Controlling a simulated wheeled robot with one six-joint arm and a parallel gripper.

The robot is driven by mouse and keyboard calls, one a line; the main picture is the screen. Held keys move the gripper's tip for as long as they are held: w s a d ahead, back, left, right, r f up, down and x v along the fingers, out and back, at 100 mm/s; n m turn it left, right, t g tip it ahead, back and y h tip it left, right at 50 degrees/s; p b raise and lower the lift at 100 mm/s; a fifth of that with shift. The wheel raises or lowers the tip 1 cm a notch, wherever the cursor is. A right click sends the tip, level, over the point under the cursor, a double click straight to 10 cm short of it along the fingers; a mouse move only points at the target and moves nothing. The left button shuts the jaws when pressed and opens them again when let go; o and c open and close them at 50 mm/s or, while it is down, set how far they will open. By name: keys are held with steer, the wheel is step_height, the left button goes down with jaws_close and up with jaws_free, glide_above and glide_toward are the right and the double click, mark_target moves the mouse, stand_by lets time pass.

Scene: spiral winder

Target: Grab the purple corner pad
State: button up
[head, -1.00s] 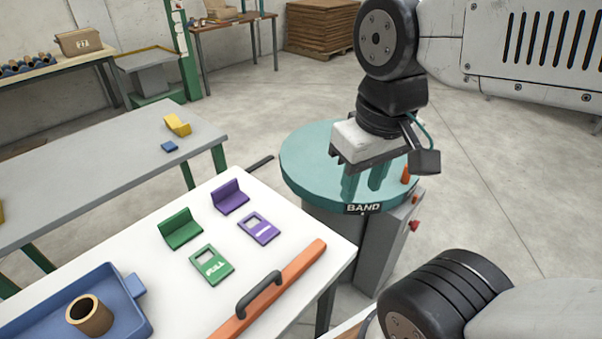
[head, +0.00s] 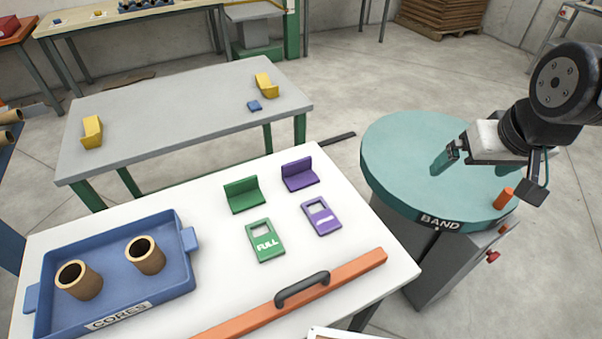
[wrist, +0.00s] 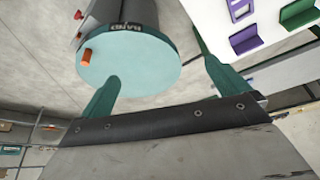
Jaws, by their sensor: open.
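The purple corner pad (head: 299,173) is an L-shaped piece standing on the white table, right of the green corner pad (head: 243,194). My gripper (head: 442,164) is open and empty, above the teal round turntable and well to the right of the purple pad. In the wrist view its two teal fingers are spread wide with nothing between them.
An orange bar with a black handle (head: 301,289) lies along the front edge. A blue tray (head: 182,280) holds two cores. The teal turntable (head: 405,150) stands to the right.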

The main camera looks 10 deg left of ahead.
steer(key=w+a+f+n+t+y, duration=0.2)
steer(key=w+a+f, duration=0.4)
steer(key=w+a, duration=0.2)
steer(key=n+t+y, duration=0.3)
steer(key=t+y, duration=0.1)
steer(key=y, duration=0.1)
glide_toward(298, 163)
steer(key=shift+a, duration=0.2)
steer(key=x, duration=0.7)
steer(key=shift+w+a+f, duration=0.1)
steer(key=shift+w, duration=0.3)
steer(key=c, duration=0.9)
